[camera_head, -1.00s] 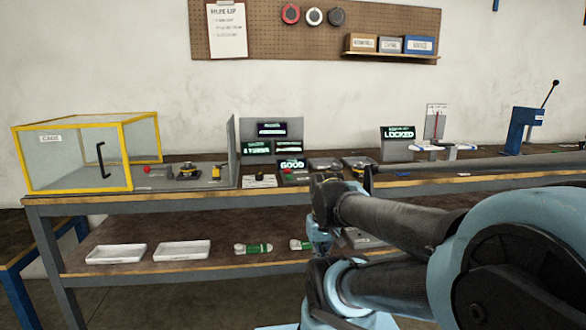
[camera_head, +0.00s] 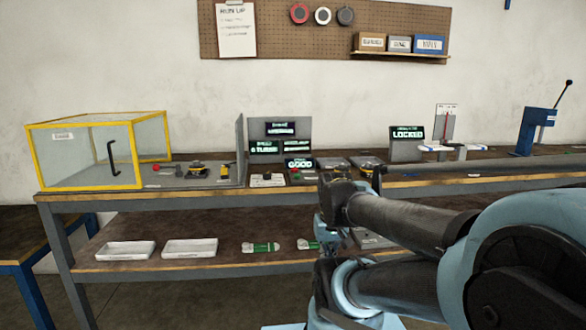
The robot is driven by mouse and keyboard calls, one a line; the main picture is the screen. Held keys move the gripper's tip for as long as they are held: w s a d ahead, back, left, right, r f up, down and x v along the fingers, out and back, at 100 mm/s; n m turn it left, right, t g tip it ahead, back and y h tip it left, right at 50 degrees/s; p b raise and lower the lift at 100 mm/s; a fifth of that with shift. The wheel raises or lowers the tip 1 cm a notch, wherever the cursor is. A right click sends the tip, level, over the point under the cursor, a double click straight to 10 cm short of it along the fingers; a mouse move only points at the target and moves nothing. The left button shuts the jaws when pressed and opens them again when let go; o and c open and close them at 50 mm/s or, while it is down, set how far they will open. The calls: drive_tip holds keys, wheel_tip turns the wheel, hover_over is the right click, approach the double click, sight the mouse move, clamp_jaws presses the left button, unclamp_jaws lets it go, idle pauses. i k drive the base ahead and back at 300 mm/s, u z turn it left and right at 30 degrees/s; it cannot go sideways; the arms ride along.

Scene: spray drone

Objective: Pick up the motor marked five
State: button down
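I cannot make out a number five on anything in this view. Small dark and yellow motor-like parts (camera_head: 196,168) sit on the grey base beside the cage on the bench top. My arm fills the right foreground and covers part of the bench and lower shelf. My gripper's fingers cannot be made out, so its opening and any hold do not show.
A yellow-framed clear cage (camera_head: 95,150) stands at the bench's left. Small screens (camera_head: 280,147) read "GOOD" and the like; another (camera_head: 407,133) reads "LOCKED". A blue lever press (camera_head: 530,130) stands at right. White trays (camera_head: 125,251) and green-banded cylinders (camera_head: 260,247) lie on the lower shelf.

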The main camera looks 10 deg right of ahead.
sight(199, 170)
drive_tip(key=k, duration=1.3)
drive_tip(key=u, duration=0.4)
drive_tip(key=i, duration=0.65)
drive_tip(key=u, duration=0.45)
drive_tip(key=i, duration=1.2)
drive_tip(key=z, duration=0.25)
